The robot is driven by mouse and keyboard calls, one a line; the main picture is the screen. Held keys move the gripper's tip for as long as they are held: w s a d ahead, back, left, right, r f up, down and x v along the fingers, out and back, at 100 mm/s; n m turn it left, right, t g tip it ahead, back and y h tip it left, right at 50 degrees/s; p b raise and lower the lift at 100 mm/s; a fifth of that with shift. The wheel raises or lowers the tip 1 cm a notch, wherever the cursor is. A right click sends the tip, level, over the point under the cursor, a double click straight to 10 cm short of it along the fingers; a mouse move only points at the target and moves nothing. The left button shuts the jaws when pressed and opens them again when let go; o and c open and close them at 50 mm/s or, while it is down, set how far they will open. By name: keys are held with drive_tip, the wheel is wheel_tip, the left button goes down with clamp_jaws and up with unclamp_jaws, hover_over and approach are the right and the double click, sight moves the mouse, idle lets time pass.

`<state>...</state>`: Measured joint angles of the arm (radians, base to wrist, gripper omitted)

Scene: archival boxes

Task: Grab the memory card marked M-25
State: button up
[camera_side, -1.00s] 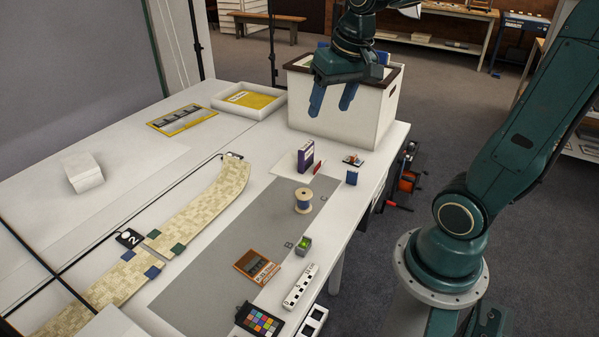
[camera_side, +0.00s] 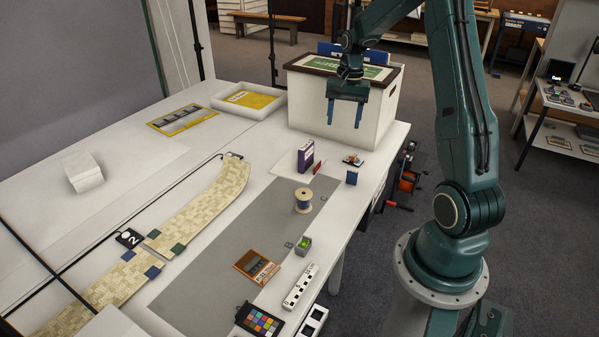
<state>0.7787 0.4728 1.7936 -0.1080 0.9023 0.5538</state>
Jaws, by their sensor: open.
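My gripper (camera_side: 345,118) is open and empty, its two blue fingers pointing down in front of the white box (camera_side: 305,104). It is above the far right part of the table. No M-25 marking can be read, so I cannot tell which item is the memory card. Small items below the gripper are a blue upright piece (camera_side: 351,177), a red piece (camera_side: 317,168) and a small flat item (camera_side: 353,160). A purple-and-white box (camera_side: 306,156) stands beside the red piece.
A spool (camera_side: 303,201) stands on the grey mat (camera_side: 225,235). A small green-topped block (camera_side: 304,245), a white strip (camera_side: 299,287) and a colour chart (camera_side: 259,320) lie near the front edge. A tray (camera_side: 267,108) with a yellow item is left of the box.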

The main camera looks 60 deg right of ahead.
sight(353, 171)
drive_tip(key=s+d+f+m+y, duration=0.1)
drive_tip(key=s+d+f+m, duration=0.2)
drive_tip(key=d+f, duration=0.4)
drive_tip(key=shift+w+a+f, duration=0.1)
drive_tip(key=shift+a+f, duration=0.2)
drive_tip(key=shift+f, duration=1.2)
drive_tip(key=shift+s+a+f, duration=0.1)
drive_tip(key=shift+a+f, duration=0.25)
drive_tip(key=shift+f, duration=1.1)
drive_tip(key=shift+w+a+f, duration=0.1)
drive_tip(key=shift+a+f, duration=0.2)
drive_tip(key=shift+f, duration=1.2)
drive_tip(key=shift+a+f, duration=0.25)
drive_tip(key=shift+f, duration=1)
drive_tip(key=shift+a+f, duration=0.25)
drive_tip(key=shift+f, duration=1)
drive_tip(key=c, duration=1.1)
